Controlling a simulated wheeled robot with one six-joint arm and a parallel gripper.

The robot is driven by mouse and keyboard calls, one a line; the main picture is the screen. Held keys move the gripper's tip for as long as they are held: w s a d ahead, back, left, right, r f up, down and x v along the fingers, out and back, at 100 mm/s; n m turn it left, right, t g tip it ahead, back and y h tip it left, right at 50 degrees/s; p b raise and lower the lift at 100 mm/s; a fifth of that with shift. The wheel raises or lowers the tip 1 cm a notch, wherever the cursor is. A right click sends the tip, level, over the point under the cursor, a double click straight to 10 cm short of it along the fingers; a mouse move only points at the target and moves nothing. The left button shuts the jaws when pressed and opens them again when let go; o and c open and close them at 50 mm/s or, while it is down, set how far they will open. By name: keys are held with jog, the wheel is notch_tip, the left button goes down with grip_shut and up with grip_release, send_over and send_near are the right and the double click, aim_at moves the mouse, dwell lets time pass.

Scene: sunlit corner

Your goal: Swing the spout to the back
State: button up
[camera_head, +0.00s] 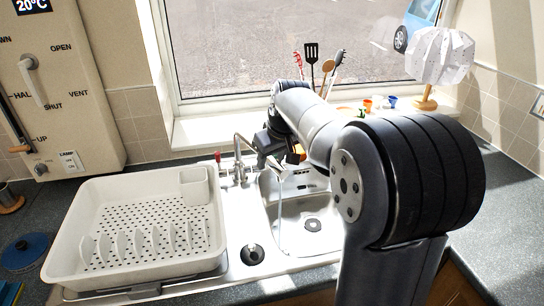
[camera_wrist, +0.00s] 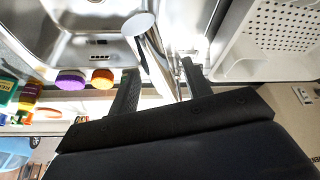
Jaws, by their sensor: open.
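The chrome spout (camera_head: 246,141) rises from the tap at the back of the sink and reaches forward over the steel basin (camera_head: 300,215). A thin pale streak like running water drops below its end. In the wrist view the spout (camera_wrist: 151,48) runs between the two dark fingers of my gripper (camera_wrist: 160,78). The fingers are open, one on each side of it, and I cannot tell if either touches it. In the head view my gripper (camera_head: 268,148) is beside the spout, partly hidden by my arm.
A white dish drainer (camera_head: 70,250) stands left of the basin. A dark round plug (camera_head: 252,254) lies on the sink's front ledge. Utensils (camera_head: 312,62), small coloured pots (camera_head: 367,104) and a white lamp (camera_head: 440,55) stand along the windowsill. A control panel (camera_head: 60,80) is on the left wall.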

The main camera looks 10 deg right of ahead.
jog(key=shift+c, duration=0.5)
grip_shut()
